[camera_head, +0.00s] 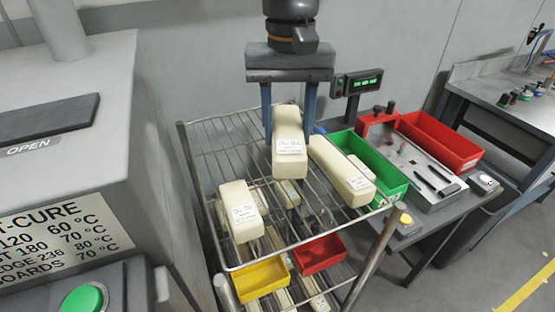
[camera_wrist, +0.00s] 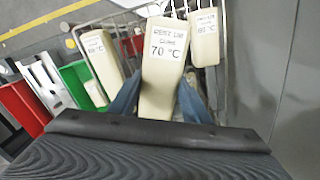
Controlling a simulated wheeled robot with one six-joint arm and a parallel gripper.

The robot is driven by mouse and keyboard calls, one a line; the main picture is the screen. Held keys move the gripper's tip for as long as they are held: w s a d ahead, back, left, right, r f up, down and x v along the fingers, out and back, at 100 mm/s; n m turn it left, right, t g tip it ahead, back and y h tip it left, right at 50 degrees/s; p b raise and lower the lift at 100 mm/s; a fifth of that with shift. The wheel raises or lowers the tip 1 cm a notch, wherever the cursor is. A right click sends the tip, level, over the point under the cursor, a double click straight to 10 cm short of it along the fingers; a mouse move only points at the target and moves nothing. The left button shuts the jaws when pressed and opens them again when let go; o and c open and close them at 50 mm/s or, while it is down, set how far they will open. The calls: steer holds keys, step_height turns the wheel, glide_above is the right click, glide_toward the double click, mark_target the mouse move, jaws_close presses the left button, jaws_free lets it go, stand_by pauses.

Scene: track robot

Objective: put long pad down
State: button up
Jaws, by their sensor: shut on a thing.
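My gripper (camera_head: 288,140) has its two blue fingers shut on a long cream pad (camera_head: 286,165), one finger on each side. The held pad hangs over the top shelf of the wire rack (camera_head: 229,158); I cannot tell whether it touches the shelf. In the wrist view the held pad (camera_wrist: 163,72) points away from my gripper (camera_wrist: 160,90), with a label reading 70 °C. A second long pad (camera_head: 340,168) lies on the rack to the right. A shorter pad (camera_head: 240,212) stands at the left, and another (camera_head: 288,194) is partly hidden behind the held one.
A green bin (camera_head: 393,180) and a red bin (camera_head: 440,138) sit on the bench right of the rack. A yellow bin (camera_head: 262,279) and a red bin (camera_head: 320,255) are lower in the rack. A large grey oven (camera_head: 150,150) stands close on the left.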

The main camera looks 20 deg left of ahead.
mark_target(288, 185)
steer(key=shift+w+f+b, duration=0.55)
steer(key=shift+w+f, duration=0.15)
steer(key=shift+f, duration=0.2)
steer(key=shift+w+f, duration=0.1)
steer(key=shift+f, duration=0.2)
step_height(288, 185, down, 9)
steer(key=shift+f+p, duration=0.2)
steer(key=shift+p, duration=0.85)
steer(key=shift+f, duration=0.1)
steer(key=o, duration=1.1)
steer(key=shift+c, duration=0.2)
